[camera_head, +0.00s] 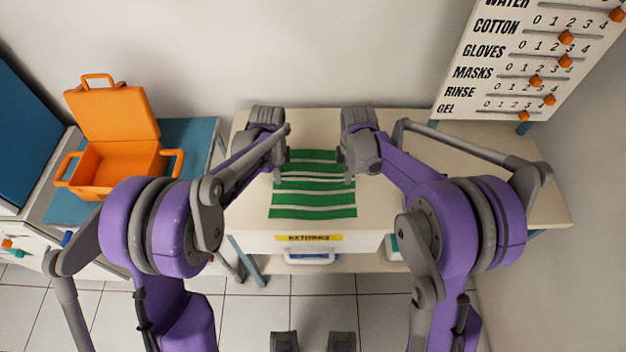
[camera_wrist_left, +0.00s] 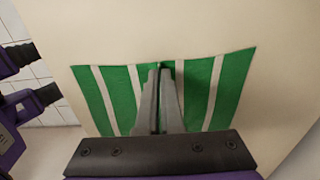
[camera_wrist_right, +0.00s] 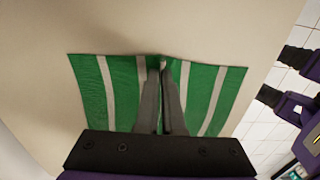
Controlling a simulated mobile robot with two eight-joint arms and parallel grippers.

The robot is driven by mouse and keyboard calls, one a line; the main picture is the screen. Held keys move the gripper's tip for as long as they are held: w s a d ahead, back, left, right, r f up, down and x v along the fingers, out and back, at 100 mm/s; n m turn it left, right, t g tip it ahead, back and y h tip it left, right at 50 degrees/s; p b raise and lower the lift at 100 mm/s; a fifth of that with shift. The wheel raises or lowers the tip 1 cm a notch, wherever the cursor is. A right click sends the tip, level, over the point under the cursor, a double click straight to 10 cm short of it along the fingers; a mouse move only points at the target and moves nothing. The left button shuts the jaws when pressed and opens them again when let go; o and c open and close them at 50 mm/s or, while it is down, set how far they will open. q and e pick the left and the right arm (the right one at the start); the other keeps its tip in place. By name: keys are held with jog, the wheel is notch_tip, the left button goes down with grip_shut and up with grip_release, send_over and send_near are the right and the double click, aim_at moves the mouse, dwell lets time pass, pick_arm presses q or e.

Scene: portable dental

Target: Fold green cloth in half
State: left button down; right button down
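The green cloth (camera_head: 313,211) with white stripes lies flat and spread out on the pale table top. My left gripper (camera_head: 279,178) is at the middle of its left edge, and my right gripper (camera_head: 348,179) is at the middle of its right edge. In the left wrist view the fingers (camera_wrist_left: 162,72) are close together over the cloth (camera_wrist_left: 232,85), with a small pucker at their tips. The right wrist view shows the fingers (camera_wrist_right: 163,70) likewise closed on a small raised fold of the cloth (camera_wrist_right: 88,85).
The table (camera_head: 420,205) is bare around the cloth. An open orange case (camera_head: 110,165) stands on a blue-topped cabinet at the left. A board with lettered rows and orange sliders (camera_head: 530,60) stands at the back right. A labelled drawer (camera_head: 310,240) is at the table's front.

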dwell(0.5)
